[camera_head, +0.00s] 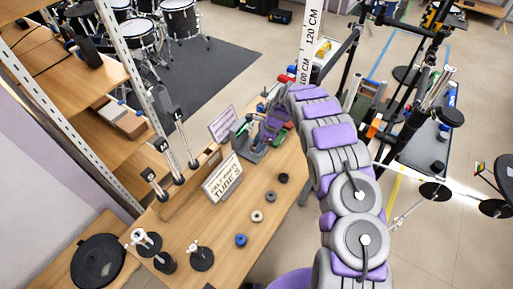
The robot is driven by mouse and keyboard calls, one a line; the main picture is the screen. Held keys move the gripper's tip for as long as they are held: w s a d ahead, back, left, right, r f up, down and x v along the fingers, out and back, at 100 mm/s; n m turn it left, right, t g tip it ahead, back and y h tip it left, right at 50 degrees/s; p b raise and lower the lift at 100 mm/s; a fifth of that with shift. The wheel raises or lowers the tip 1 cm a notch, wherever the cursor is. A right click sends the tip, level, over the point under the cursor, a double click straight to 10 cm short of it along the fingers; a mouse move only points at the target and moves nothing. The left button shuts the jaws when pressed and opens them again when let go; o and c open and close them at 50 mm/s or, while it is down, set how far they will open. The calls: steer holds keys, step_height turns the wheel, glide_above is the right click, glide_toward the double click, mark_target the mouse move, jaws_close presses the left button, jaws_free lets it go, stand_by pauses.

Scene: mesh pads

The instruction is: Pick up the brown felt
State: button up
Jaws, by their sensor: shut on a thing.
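My arm reaches from the lower right up and over the wooden table (215,262). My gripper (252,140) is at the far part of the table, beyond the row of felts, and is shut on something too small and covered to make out. Small ring-shaped felts lie in a row on the table: a black one (283,178), a dark grey one (270,196), a beige one (257,215) and a blue one (240,240). I cannot clearly pick out a brown felt among them; what is between my jaws may hide it.
A printed sign (222,180) stands left of the felts, with another sign (223,124) behind. Shelves (55,60) are at the left, and a drum stand with cymbals (435,192) at the right.

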steer(key=shift+a+f, duration=0.1)
steer(key=shift+a, duration=0.5)
steer(key=c, duration=0.4)
steer(key=shift+s, duration=0.1)
